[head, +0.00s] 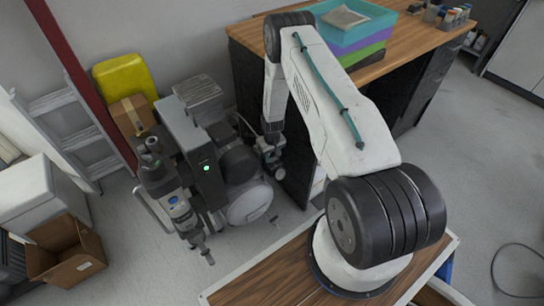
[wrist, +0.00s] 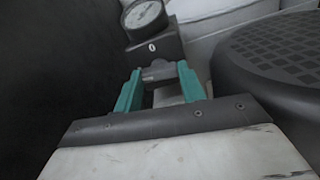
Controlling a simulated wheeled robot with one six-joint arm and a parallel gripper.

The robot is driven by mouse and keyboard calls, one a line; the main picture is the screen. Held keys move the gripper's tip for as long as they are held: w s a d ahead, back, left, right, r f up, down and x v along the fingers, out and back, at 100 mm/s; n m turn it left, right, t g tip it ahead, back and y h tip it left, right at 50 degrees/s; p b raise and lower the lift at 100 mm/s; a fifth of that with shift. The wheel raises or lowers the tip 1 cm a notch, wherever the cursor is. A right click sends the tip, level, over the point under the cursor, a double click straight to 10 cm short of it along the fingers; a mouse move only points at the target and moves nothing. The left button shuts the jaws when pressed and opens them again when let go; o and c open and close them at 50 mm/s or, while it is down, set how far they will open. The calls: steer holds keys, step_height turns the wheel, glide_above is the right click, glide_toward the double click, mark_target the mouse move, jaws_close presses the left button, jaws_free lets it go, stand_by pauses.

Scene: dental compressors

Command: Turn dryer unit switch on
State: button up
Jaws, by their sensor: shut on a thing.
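In the wrist view, my gripper (wrist: 159,70) has its two teal fingers on either side of a small grey knob (wrist: 158,76), shut on it. The knob, which looks like the dryer unit switch, sticks out below a dark block (wrist: 153,49) marked with a white "0". A round pressure gauge (wrist: 145,16) sits just above this block. In the head view, my gripper (head: 271,146) reaches down at the right side of the compressor unit (head: 190,150), and the knob is too small to make out there. A green light (head: 207,168) glows on the compressor's grey box.
A dark cabinet with a wooden top (head: 410,60) stands close to the right of the gripper, with stacked bins (head: 352,30) on it. A ribbed black housing (wrist: 275,55) is close at right in the wrist view. A ladder (head: 75,130) and cardboard box (head: 65,250) are at left.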

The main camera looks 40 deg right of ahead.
mark_target(273, 158)
steer(key=shift+n, duration=0.7)
steer(key=o, duration=1)
steer(key=shift+d, duration=0.1)
steer(key=shift+r, duration=0.1)
step_height(273, 158, up, 8)
steer(key=shift+f, duration=0.15)
